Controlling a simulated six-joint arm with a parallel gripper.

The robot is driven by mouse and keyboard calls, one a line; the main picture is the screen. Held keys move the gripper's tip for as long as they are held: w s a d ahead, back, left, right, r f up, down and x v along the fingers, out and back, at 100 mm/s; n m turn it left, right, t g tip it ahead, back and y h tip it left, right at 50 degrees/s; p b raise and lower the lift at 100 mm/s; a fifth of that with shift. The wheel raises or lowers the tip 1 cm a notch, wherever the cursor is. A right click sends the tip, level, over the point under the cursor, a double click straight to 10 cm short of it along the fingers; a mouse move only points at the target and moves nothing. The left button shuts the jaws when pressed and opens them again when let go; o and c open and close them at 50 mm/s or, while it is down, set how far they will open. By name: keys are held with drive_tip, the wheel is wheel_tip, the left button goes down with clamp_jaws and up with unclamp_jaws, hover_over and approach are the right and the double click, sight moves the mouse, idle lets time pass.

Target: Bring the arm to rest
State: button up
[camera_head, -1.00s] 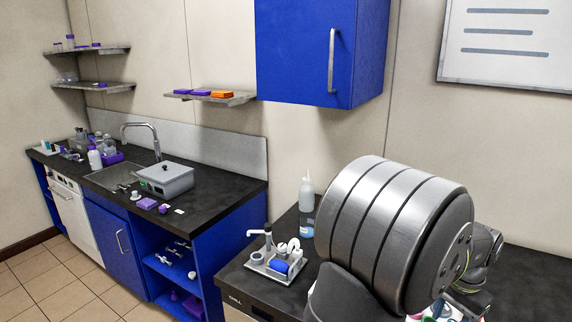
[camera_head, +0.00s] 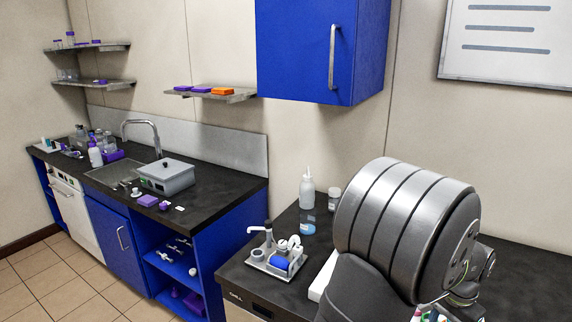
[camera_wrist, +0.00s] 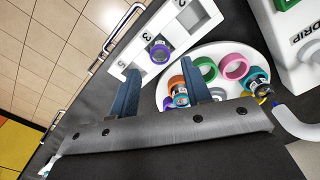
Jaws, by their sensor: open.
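My gripper (camera_wrist: 162,95) shows in the wrist view with its two blue fingers apart and nothing between them. It hangs above the dark counter, over a white numbered rack (camera_wrist: 180,40) and a round white tray (camera_wrist: 215,52). In the head view my large grey arm link (camera_head: 405,230) covers much of the right counter, and the gripper is hidden there.
The round tray bears several coloured rings (camera_wrist: 236,66) and small vials. A white device marked DRIP (camera_wrist: 295,50) stands beside it. In the head view a small tray with a pump bottle (camera_head: 268,240), a squeeze bottle (camera_head: 307,190) and a blue wall cabinet (camera_head: 305,50) are near my arm.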

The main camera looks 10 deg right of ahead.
drive_tip(key=s+r, duration=0.7)
drive_tip(key=s, duration=0.5)
drive_tip(key=w+d+r+m, duration=0.2)
drive_tip(key=w+d, duration=1.2)
drive_tip(key=d, duration=0.3)
drive_tip(key=w+f, duration=0.4)
drive_tip(key=w, duration=0.4)
drive_tip(key=shift+d+f, duration=0.2)
drive_tip(key=shift+d, duration=0.25)
drive_tip(key=s+a+r, duration=0.2)
drive_tip(key=s+a, duration=0.1)
drive_tip(key=s, duration=0.4)
drive_tip(key=s+a+r+n, duration=0.1)
drive_tip(key=s+a+r, duration=0.1)
drive_tip(key=s+a, duration=0.2)
drive_tip(key=s, duration=0.3)
drive_tip(key=shift+r, duration=0.25)
